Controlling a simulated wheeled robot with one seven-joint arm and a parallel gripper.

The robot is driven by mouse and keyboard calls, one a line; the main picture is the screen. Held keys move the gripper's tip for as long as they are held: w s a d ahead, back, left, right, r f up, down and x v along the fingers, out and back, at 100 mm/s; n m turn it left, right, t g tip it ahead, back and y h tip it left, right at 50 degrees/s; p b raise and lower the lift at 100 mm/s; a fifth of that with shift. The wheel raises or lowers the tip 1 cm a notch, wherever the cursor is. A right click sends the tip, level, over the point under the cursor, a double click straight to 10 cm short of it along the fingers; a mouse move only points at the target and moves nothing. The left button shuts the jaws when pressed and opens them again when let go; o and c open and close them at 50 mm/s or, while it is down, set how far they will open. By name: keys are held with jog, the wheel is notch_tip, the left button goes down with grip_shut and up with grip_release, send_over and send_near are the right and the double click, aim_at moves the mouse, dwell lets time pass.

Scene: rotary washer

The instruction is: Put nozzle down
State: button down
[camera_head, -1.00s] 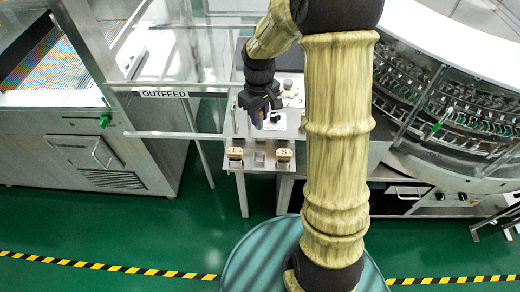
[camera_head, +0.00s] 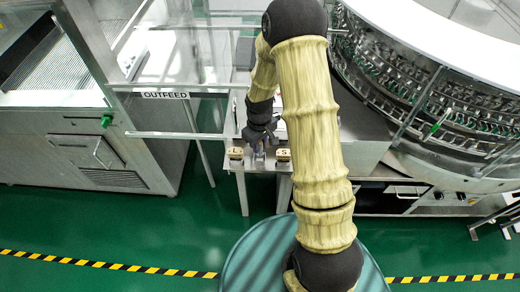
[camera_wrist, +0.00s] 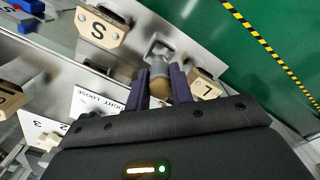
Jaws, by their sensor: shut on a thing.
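My gripper (camera_head: 259,150) is over the front of the small metal stand, between the wooden block marked L (camera_head: 235,154) and the wooden block marked S (camera_head: 283,155). In the wrist view my gripper (camera_wrist: 158,84) has two dark fingers shut on the nozzle (camera_wrist: 160,72), a small grey and tan piece. The nozzle's tip is at a metal bracket (camera_wrist: 158,48) between the S block (camera_wrist: 101,31) and the L block (camera_wrist: 206,86). I cannot tell whether it touches the bracket. In the head view the nozzle is mostly hidden.
A white labelled plate (camera_wrist: 88,103) lies behind the blocks. The outfeed machine (camera_head: 80,135) stands left, the rotary washer (camera_head: 430,100) right. Clear panels are behind and left of the stand. The green floor (camera_head: 120,225) in front is open.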

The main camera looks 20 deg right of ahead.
aim_at(260, 150)
notch_tip(260, 150, down, 3)
jog(key=shift+f, duration=0.15)
jog(key=shift+w+f+p, duration=0.15)
jog(key=shift+f+p, duration=0.05)
jog(key=shift+p, duration=0.1)
jog(key=shift+d, duration=0.15)
jog(key=c, duration=1.5)
grip_release()
jog(key=shift+o, duration=1.3)
jog(key=shift+a, duration=0.2)
jog(key=shift+s+r, duration=0.1)
jog(key=shift+s, duration=0.1)
